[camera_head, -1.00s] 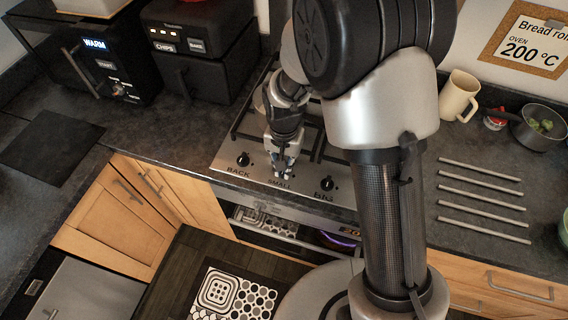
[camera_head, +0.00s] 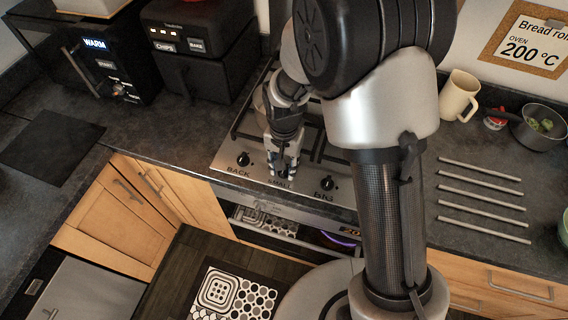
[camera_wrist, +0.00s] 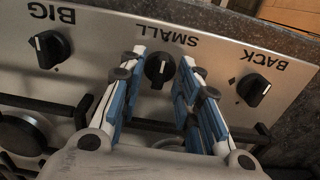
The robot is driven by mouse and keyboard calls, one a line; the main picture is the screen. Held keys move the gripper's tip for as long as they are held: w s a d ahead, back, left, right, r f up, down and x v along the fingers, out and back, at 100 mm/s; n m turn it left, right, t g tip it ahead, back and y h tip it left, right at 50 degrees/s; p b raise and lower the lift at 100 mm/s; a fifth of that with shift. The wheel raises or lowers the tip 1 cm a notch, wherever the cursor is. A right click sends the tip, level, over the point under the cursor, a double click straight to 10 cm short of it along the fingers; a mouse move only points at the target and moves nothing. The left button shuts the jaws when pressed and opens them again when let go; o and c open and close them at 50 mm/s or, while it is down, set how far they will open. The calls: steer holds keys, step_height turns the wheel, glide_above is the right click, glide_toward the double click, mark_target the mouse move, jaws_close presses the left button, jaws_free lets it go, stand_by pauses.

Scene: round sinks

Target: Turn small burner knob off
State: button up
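The small burner knob (camera_wrist: 158,70) is black with a white pointer line. It sits on the steel hob panel beside the word SMALL, which reads upside down in the wrist view. My gripper (camera_wrist: 160,72) is open, with its two blue-padded fingers on either side of this knob and a gap left on both sides. In the head view my gripper (camera_head: 283,170) points down at the middle of the hob's front edge and mostly hides the small knob.
The BIG knob (camera_wrist: 49,47) and the BACK knob (camera_wrist: 254,89) flank the small one. Black pan supports (camera_wrist: 245,134) lie close by my fingers. An air fryer (camera_head: 200,50), a cream mug (camera_head: 459,96) and a saucepan (camera_head: 540,127) stand on the worktop.

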step_height(320, 180, up, 12)
stand_by(0.6)
